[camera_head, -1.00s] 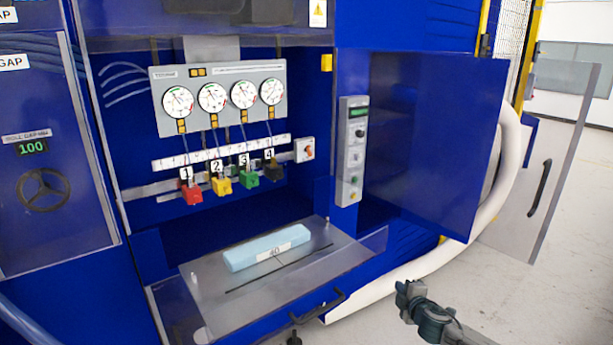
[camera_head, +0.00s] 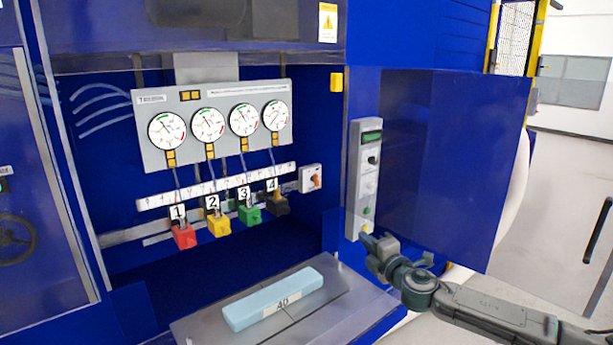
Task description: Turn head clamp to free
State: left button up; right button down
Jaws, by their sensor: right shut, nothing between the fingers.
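A narrow grey control panel (camera_head: 369,160) is fixed on the blue machine front, right of the open bay. It has a green display at its top, a dark knob (camera_head: 373,160) below it, and small buttons near its lower end. The lettering is too small to read, so I cannot tell which control is the head clamp. My right gripper (camera_head: 370,243) is shut and empty. In the picture it is at the panel's lower end; I cannot tell whether it touches. My left gripper is not in view.
A grey box with an orange rotary switch (camera_head: 312,179) sits left of the panel. Four gauges (camera_head: 208,124) hang above numbered coloured valves (camera_head: 219,224). A light blue foam block (camera_head: 274,298) marked 40 lies on the grey tray (camera_head: 350,310). A blue door (camera_head: 450,160) stands at the right.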

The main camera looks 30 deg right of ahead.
aim_at(314, 178)
jog(key=i+l, duration=0.1)
jog(key=i, duration=0.35)
jog(key=i+l, duration=0.1)
jog(key=i, duration=0.35)
